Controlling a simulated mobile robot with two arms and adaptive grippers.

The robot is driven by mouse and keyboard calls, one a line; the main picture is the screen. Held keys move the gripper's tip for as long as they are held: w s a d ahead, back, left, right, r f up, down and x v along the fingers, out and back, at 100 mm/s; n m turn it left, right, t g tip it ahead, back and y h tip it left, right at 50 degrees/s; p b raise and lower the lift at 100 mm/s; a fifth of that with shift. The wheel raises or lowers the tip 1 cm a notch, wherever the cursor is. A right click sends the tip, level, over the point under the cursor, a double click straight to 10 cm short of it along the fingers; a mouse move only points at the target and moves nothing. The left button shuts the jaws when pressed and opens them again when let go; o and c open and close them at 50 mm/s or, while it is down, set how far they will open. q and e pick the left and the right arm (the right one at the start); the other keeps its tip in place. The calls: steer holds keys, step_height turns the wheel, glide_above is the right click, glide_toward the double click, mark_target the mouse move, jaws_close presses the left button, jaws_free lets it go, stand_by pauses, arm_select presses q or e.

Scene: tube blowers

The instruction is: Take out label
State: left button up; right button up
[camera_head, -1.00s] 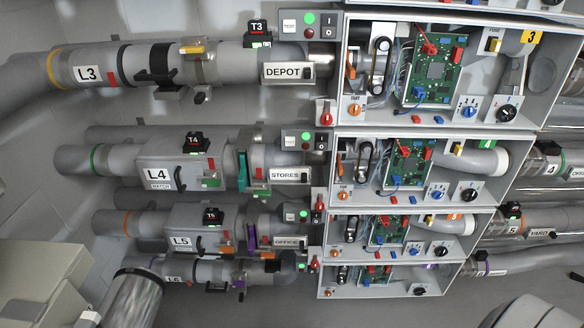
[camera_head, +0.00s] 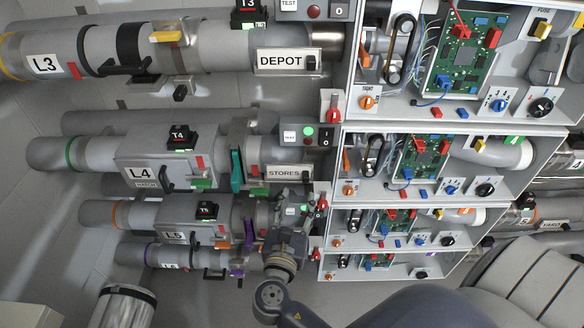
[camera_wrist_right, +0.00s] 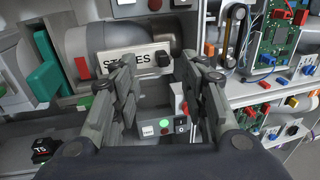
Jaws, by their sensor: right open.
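White label plates sit in holders on the pipe ends. The DEPOT label (camera_head: 282,61) is at the top and the STORES label (camera_head: 284,172) is below it. My right gripper (camera_head: 290,198) is just below the STORES label, over the OFFICE row, and hides the OFFICE label. In the wrist view the right gripper (camera_wrist_right: 157,68) is open, its fingers on either side of the STORES label (camera_wrist_right: 140,60), with nothing held. The left finger covers part of the lettering. A dark knob (camera_wrist_right: 163,58) shows at the label's right end. My left gripper is out of view.
Open cabinets with green boards (camera_head: 418,158) stand right of the labels. A red lever (camera_head: 334,107) sticks out by the DEPOT row. A small switch panel with a green light (camera_wrist_right: 164,125) lies below the fingers. A teal lever (camera_head: 236,170) is left of STORES.

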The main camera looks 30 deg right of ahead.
mark_target(305, 179)
steer(key=p+x, duration=0.1)
steer(key=x, duration=0.4)
steer(key=p+x, duration=0.1)
steer(key=x, duration=0.2)
steer(key=shift+s+d+f+p, duration=0.1)
steer(key=shift+d+f+p, duration=0.1)
steer(key=shift+f+p, duration=0.15)
steer(key=shift+w+d+f, duration=0.1)
steer(key=shift+w+d, duration=0.15)
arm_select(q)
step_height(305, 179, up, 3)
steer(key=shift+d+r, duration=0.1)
arm_select(e)
steer(key=shift+s+a, duration=0.1)
jaws_close()
